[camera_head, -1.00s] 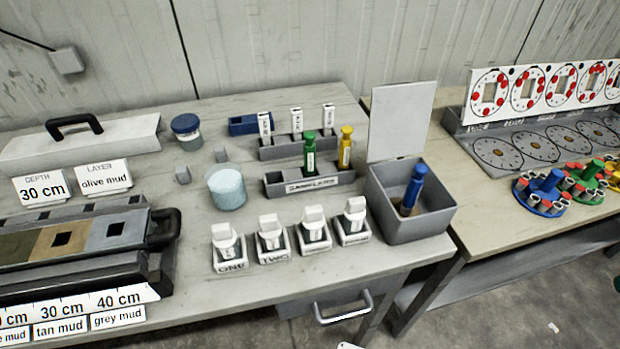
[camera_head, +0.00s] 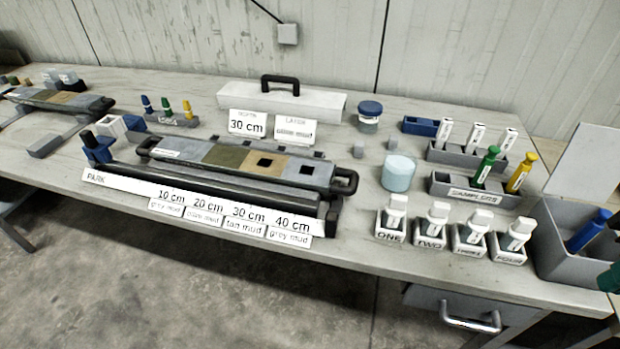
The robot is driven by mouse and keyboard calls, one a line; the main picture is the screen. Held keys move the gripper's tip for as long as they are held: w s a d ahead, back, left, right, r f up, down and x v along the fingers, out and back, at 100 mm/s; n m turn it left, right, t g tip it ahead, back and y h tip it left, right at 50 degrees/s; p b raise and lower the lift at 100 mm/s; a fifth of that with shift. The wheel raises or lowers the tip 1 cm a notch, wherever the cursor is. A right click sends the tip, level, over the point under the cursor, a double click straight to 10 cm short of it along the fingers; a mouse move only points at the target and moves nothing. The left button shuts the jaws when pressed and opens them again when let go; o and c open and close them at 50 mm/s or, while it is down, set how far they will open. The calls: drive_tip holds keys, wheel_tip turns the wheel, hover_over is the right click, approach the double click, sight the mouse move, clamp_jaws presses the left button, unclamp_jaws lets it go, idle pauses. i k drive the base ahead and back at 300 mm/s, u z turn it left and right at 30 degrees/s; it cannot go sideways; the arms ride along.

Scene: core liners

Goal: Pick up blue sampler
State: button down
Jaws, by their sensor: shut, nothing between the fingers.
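The blue sampler (camera_head: 588,231) stands tilted inside the open grey box (camera_head: 570,262) at the right edge. Its upper part shows above the box's front wall and its lower end is hidden. A green sampler (camera_head: 487,164) and a yellow sampler (camera_head: 521,173) stand upright in the grey rack labelled SAMPLERS (camera_head: 470,193), whose left end is empty.
Labelled white-capped holders, including ONE (camera_head: 392,222), stand in front of the rack. A light blue jar (camera_head: 398,173) stands left of it. A long core tray (camera_head: 240,165) fills the middle bench. A dark green shape (camera_head: 610,277), unclear, cuts the right edge.

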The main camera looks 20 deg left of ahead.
sight(586, 234)
drive_tip(key=z, duration=0.25)
drive_tip(key=k, duration=0.4)
drive_tip(key=z, duration=0.2)
drive_tip(key=i, duration=0.45)
drive_tip(key=z, duration=0.5)
drive_tip(key=k, duration=0.7)
drive_tip(key=z, duration=0.2)
drive_tip(key=i, duration=0.15)
drive_tip(key=u, duration=0.05)
